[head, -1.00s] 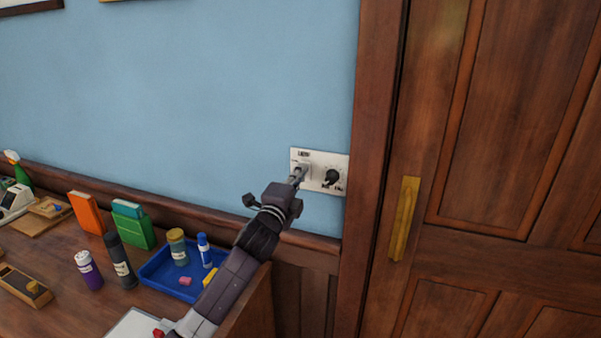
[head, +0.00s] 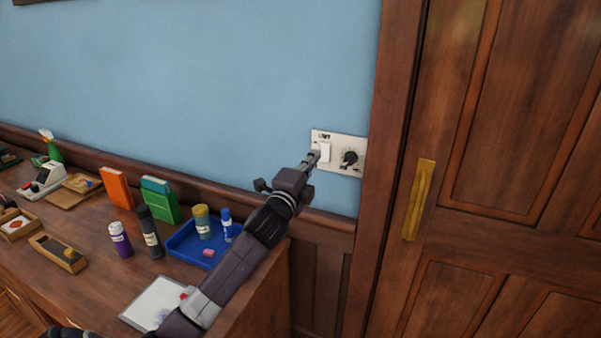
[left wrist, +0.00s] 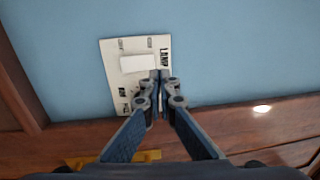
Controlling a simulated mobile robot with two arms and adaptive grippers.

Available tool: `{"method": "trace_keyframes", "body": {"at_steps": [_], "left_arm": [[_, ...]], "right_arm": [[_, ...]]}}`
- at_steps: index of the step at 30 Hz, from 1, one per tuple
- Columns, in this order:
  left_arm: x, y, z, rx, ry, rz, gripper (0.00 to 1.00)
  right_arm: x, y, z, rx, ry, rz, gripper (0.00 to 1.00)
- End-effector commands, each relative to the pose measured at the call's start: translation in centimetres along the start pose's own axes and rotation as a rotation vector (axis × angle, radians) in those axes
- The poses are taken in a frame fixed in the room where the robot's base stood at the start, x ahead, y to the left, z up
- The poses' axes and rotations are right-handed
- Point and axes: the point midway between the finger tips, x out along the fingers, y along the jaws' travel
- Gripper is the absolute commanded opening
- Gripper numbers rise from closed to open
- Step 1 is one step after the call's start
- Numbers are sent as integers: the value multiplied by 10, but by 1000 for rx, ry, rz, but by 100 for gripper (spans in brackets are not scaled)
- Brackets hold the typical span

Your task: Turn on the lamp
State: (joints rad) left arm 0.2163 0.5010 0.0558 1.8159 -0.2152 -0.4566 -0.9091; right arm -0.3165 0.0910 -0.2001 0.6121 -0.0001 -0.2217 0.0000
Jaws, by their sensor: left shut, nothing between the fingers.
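A white wall plate (head: 331,167) carries a white rocker switch (head: 325,152) on its left and a black round knob (head: 349,158) on its right. In the left wrist view the plate (left wrist: 113,75) shows a LAMP label beside the white rocker (left wrist: 138,60). My left gripper (head: 314,158) is shut and empty, its fingertips at the lower left of the rocker. In the left wrist view the fingertips (left wrist: 160,78) overlap the plate's edge; I cannot tell whether they touch it. No lamp shows. My right gripper is not in view.
A wooden desk (head: 88,258) at left holds a blue tray (head: 185,252), several bottles, a green box (head: 162,207) and an orange book (head: 117,188). A wooden door with a brass handle (head: 418,200) stands right of the plate. The blue wall above is clear.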

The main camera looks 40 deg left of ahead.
Motion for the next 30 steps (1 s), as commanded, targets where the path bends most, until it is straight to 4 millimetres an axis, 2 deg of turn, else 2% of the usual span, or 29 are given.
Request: {"method": "trace_keyframes", "body": {"at_steps": [5, 9, 11, 15, 21, 30], "left_arm": [[-24, -2, 0, 1, 1, 1, 0], [-45, -7, 0, 2, 1, 0, 0], [-54, -9, -1, 1, 2, 1, 0], [-68, -13, 0, 0, 0, 1, 0], [-76, -16, 0, 0, 1, 0, 0], [-77, -16, 0, 0, 0, 1, 0]], "right_arm": [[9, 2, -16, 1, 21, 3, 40], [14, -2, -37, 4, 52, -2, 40], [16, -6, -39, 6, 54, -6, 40], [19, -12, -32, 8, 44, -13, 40], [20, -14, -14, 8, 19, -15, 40], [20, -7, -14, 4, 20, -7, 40]]}}
